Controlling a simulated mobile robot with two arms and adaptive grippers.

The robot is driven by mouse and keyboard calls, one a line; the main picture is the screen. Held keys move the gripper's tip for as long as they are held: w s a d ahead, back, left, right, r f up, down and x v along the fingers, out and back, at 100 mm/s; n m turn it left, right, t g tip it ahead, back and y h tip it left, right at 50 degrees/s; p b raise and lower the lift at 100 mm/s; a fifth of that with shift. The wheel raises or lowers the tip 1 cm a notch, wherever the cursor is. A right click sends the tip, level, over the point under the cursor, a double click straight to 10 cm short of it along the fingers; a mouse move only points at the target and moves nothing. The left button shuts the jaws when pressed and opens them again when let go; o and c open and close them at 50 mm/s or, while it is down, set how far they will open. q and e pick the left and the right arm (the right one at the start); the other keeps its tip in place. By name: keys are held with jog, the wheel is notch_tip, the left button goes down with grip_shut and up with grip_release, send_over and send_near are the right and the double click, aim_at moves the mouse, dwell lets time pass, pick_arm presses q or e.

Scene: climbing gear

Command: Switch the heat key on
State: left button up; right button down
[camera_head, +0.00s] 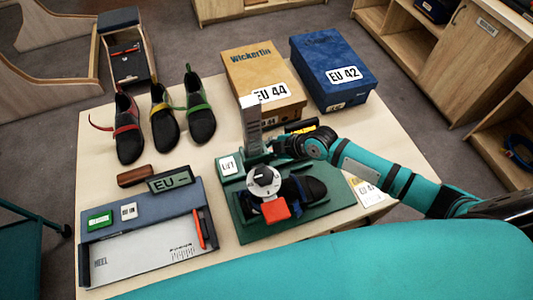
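A green device (335,203) stands at the front right of the table. It carries a round white dial with a dark knob (263,179), a red block-like key (275,210) and a dark shoe (308,189). No lettering for heat is readable on it, so I cannot tell which part is the heat key or its state. A white key (228,165) with small lettering sits on its left part, beside a grey upright post (251,124). My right gripper (277,147) is next to the post, behind the dial; its fingers are too small and dark to judge. My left gripper is not in view.
A blue-grey measuring tray (189,193) with green and white keys and a red pen lies front left. Three shoes (163,113) stand at the back left. Two shoe boxes, tan (250,65) and blue (325,55), stand at the back. The table's middle strip is clear.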

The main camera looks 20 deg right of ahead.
notch_tip(320, 180, up, 6)
jog(key=p, duration=0.4)
jog(key=shift+f, duration=0.1)
